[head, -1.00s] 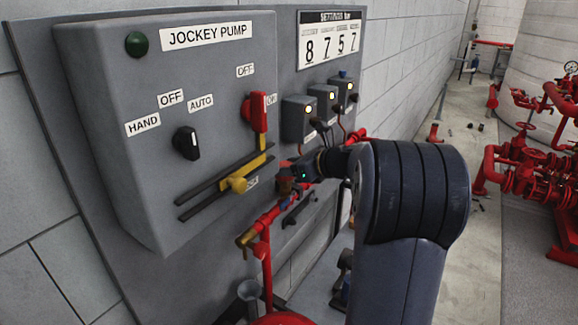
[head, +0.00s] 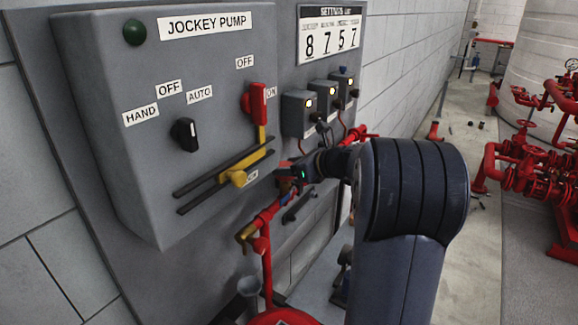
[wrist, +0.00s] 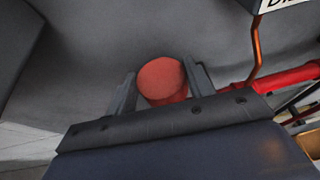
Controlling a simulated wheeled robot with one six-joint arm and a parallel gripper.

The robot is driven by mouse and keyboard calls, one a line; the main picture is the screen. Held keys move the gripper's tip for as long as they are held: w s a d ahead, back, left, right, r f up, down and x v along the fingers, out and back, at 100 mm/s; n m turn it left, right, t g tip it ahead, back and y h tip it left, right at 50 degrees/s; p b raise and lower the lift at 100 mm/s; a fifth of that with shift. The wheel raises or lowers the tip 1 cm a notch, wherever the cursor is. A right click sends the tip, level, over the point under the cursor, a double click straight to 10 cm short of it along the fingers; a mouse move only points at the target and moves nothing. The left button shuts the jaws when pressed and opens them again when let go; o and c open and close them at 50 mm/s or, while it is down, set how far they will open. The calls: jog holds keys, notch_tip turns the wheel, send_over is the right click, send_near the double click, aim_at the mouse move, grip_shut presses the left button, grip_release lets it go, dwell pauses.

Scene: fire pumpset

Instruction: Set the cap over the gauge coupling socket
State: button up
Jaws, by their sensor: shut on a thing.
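My gripper (wrist: 162,88) is shut on a round red cap (wrist: 162,80), with one grey finger on each side of it in the wrist view. The cap's flat round face points toward the wrist camera. In the head view my gripper (head: 288,174) is small and dark, just right of the jockey pump box and above the red pipe. I cannot make out the gauge coupling socket in either view. Whatever lies behind the cap is hidden by it in the wrist view.
The jockey pump box (head: 190,110) with its red lever (head: 258,100) and yellow handle (head: 238,177) stands close left. A red pipe (head: 266,258) with a brass valve (head: 246,232) rises below. Small grey boxes (head: 298,116) hang above my gripper.

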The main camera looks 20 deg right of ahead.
jog(key=shift+f, duration=0.15)
jog(key=o, duration=1.1)
jog(key=b+v, duration=0.2)
jog(key=v, duration=0.9)
jog(key=shift+w+f, duration=0.1)
jog(key=shift+w, duration=0.05)
